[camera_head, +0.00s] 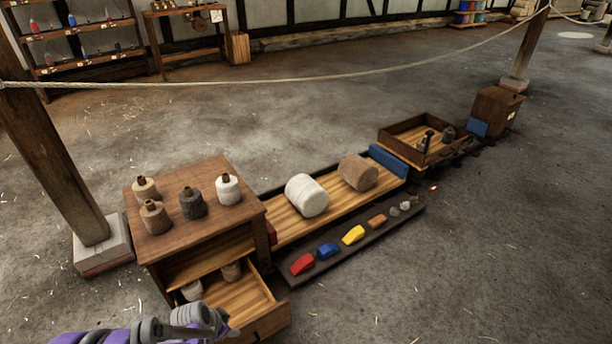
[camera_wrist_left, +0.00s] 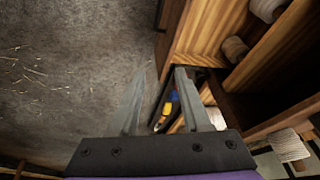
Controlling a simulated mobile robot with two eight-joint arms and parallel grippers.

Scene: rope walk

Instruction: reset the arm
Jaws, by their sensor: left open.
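My left arm (camera_head: 130,334), purple and grey, comes in at the bottom left of the head view. My left gripper (camera_head: 222,322) is beside the open drawer (camera_head: 240,298) of a wooden cabinet (camera_head: 190,230). In the left wrist view the left gripper (camera_wrist_left: 160,72) has its two grey fingers apart, with nothing between them. The drawer (camera_wrist_left: 202,35) shows there at the upper right, with pale spools in it. My right gripper is not in view.
Several twine spools (camera_head: 192,203) stand on the cabinet. A low bench (camera_head: 331,203) holds a white roll (camera_head: 306,195) and a brown roll (camera_head: 358,172). A dark tray (camera_head: 330,264) holds coloured blocks. A rope (camera_head: 300,78) hangs between posts. Open floor (camera_head: 480,270) lies to the right.

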